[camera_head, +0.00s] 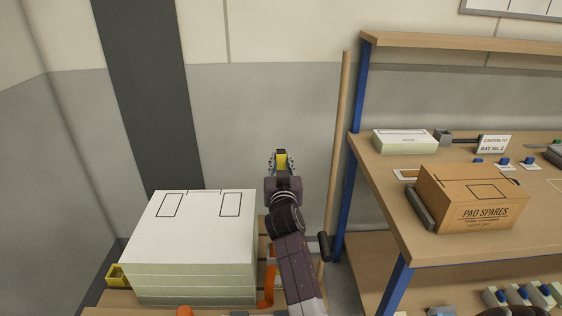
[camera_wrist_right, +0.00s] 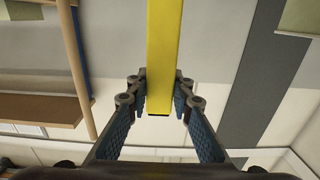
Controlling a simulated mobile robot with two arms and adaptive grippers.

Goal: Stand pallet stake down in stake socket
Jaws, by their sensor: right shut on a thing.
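My right gripper (camera_head: 281,163) is raised in front of the wall, right of the panel stack. It is shut on the yellow pallet stake (camera_head: 281,156), which shows foreshortened in the head view. In the right wrist view the stake (camera_wrist_right: 165,50) runs between the fingers and out past the top edge, so its far end is out of frame. A small yellow bracket (camera_head: 117,275), which looks like a stake socket, sits at the left edge of the pallet, well left of and below the gripper. My left gripper is not in view.
White panels (camera_head: 195,230) are stacked on a wooden pallet (camera_head: 112,299). Space above the stack is clear.

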